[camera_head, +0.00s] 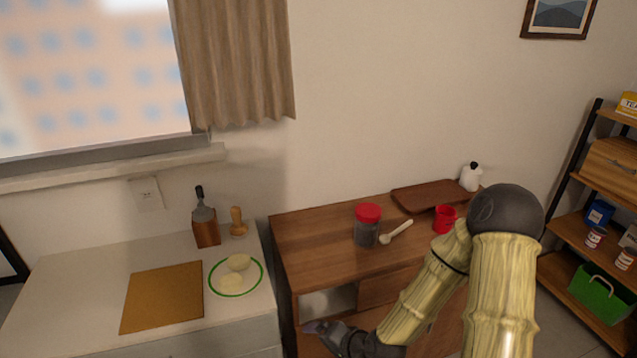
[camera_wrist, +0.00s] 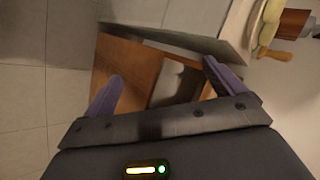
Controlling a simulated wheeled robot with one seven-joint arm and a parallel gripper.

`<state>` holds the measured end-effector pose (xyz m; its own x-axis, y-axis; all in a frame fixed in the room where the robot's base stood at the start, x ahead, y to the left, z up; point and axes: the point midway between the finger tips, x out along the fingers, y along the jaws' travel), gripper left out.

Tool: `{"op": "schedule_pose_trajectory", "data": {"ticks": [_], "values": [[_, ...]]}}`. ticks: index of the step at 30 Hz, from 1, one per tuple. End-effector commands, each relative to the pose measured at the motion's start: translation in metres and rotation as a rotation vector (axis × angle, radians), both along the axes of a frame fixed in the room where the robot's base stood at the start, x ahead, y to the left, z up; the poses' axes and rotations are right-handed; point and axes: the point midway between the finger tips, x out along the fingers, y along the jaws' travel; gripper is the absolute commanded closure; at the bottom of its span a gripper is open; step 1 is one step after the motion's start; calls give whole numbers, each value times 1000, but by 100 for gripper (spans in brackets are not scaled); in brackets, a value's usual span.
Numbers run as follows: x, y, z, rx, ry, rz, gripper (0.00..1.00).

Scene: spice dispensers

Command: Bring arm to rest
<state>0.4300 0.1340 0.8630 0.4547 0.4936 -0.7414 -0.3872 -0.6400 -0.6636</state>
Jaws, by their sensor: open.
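My gripper (camera_head: 316,328) is low in the head view, in front of the wooden cabinet (camera_head: 310,232) and right of the white counter's front edge. My bent arm reaches down to it from the right. In the wrist view my gripper (camera_wrist: 162,72) has its two purple fingers spread wide apart, with nothing between them. Beyond the fingers, the wrist view shows the wooden cabinet (camera_wrist: 125,70) and tiled floor. In the head view the fingers are small and partly dark.
The white counter (camera_head: 80,285) holds a cutting board (camera_head: 163,297) and plate (camera_head: 250,290). A shelf (camera_head: 580,222) stands right.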

Motion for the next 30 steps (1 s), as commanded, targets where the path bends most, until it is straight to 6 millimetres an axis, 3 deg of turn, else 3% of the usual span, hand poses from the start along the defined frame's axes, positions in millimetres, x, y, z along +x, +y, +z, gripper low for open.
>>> {"op": "schedule_pose_trajectory", "data": {"ticks": [8, 18, 24, 30], "values": [[-13, -54, 42, -363, 10, 209, 6], [-40, -109, 125, -650, 60, 376, 6], [-67, -129, 178, -721, 89, 446, 6], [-82, -134, 198, -732, 105, 484, 6]]}}
